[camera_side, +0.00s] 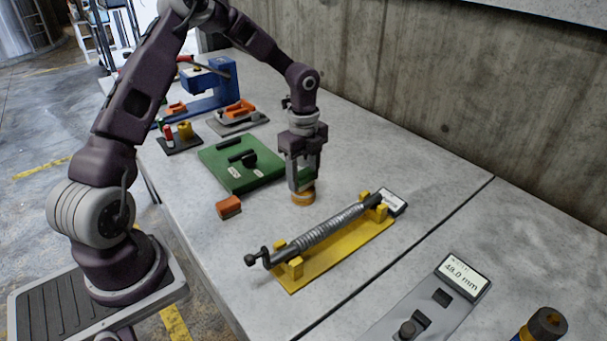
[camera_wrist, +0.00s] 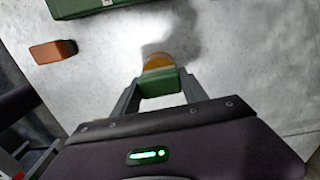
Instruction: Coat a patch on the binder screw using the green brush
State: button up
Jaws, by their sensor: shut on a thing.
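The binder screw (camera_side: 330,228) is a dark grey threaded rod lying across a yellow stand (camera_side: 345,257), with a dark knob at its left end. My gripper (camera_side: 303,184) is beyond it, pointing down close above the table. In the wrist view my gripper (camera_wrist: 160,88) is shut on a green block-like piece, seemingly the green brush (camera_wrist: 159,81). My gripper is apart from the screw.
An orange block (camera_side: 229,206) and a green plate with dark parts (camera_side: 235,165) are to the left. A blue press (camera_side: 215,85) stands behind.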

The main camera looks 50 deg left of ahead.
aim_at(303, 173)
jog(key=shift+f, duration=0.6)
dwell(1.2)
jog(key=shift+r, duration=3.55)
